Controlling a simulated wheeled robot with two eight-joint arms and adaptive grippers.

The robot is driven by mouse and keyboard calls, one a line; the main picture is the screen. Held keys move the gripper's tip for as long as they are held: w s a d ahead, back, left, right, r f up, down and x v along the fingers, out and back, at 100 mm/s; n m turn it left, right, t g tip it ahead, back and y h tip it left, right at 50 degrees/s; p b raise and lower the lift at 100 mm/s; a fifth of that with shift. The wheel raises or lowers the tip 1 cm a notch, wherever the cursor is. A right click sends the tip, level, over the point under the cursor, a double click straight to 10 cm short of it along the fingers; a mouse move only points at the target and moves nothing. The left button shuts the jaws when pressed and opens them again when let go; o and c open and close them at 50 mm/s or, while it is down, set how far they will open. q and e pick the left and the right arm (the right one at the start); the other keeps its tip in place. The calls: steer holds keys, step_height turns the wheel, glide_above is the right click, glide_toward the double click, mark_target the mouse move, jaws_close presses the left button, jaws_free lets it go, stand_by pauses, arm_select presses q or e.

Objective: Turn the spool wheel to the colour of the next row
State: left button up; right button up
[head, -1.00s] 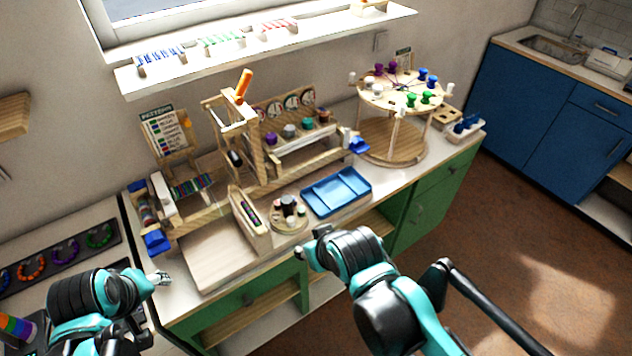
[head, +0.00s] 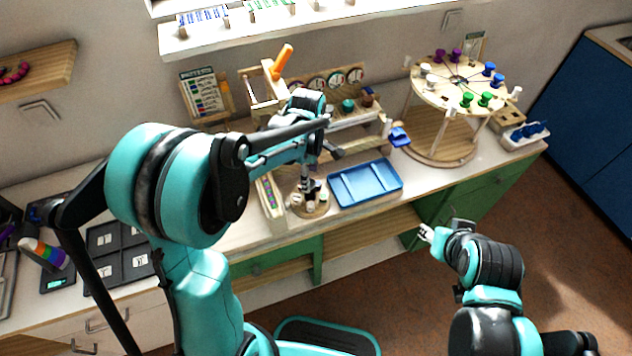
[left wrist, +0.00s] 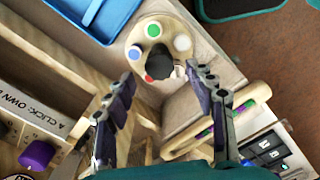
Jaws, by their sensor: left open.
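A small round wooden wheel (left wrist: 147,27) with green, white, blue and red round pieces about a dark central knob (left wrist: 160,62) lies below my left gripper. In the head view the wheel (head: 296,207) stands left of the blue tray, partly hidden by my gripper. My left gripper (head: 308,196) is open, pointing down over it; in the left wrist view its fingertips (left wrist: 160,73) appear on either side of the knob, contact unclear. A pattern card (head: 207,96) with coloured rows stands behind, its text too small to read. My right gripper (head: 426,234) is off the counter's front, its jaws unclear.
The blue tray (head: 366,186) is empty. A large round stand (head: 440,146) carries purple, blue, green and white spools at the right. A wooden frame with an orange handle (head: 283,61) and a row of dials stand behind. My left arm hides the counter's left part.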

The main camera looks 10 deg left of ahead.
arm_select(q)
step_height(320, 180, down, 3)
steer(key=shift+w+b, duration=0.1)
steer(key=shift+b, duration=0.25)
steer(key=shift+f, duration=0.6)
steer(key=c, duration=1.2)
steer(key=shift+o, duration=0.2)
